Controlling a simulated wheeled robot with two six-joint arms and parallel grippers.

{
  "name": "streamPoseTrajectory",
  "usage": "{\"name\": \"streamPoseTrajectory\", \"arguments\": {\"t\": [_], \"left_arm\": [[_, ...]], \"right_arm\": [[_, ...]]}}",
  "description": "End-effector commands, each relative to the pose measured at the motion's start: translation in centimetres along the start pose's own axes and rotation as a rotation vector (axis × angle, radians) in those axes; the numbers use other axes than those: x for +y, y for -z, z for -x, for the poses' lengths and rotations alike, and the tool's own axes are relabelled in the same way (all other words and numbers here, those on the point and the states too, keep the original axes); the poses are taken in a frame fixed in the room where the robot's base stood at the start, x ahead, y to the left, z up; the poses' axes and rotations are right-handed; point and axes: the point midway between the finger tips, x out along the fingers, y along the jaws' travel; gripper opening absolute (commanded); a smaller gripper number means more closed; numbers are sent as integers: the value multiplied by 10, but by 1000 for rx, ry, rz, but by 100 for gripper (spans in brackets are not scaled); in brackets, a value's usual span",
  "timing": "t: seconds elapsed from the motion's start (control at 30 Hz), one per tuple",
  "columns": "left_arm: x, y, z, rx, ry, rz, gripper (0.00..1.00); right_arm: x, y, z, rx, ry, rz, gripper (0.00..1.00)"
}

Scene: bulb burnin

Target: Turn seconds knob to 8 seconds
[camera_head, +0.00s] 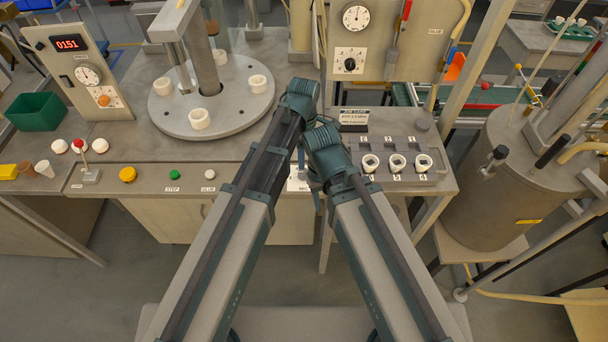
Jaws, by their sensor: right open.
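A black knob (349,64) with a ring of marks sits on a white plate on the upright panel at the back centre, below a round white dial (355,17). An orange knob (103,100) sits on the left panel, below another dial (88,75) and a red display reading 0151 (68,44). The labels are too small to tell which knob is for seconds. My right gripper (316,190) is open, partly hidden by its wrist, over the bench's front edge and apart from both knobs. My left gripper is hidden behind its arm.
A grey tray (427,179) with white rings is at right. Yellow, green and white buttons (128,174) line the front edge. A large grey drum (480,215) stands on the right.

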Motion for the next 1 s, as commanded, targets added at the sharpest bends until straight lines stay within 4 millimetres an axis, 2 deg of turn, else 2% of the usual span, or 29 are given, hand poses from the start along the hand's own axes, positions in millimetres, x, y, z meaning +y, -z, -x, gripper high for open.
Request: {"name": "streamPoseTrajectory", "arguments": {"t": [0.03,0.5,0.63,0.93,1.0], "left_arm": [[0,0,-15,0,0,0,76],[0,0,-75,0,0,0,76],[0,0,-81,0,0,0,76],[0,0,-80,0,0,0,76],[0,0,-80,0,0,0,64]], "right_arm": [[-1,1,-15,0,0,0,50],[-7,4,-75,0,0,0,50],[-8,5,-81,0,0,0,50],[-8,5,-80,0,0,0,50],[-8,5,-80,0,0,0,50]]}}
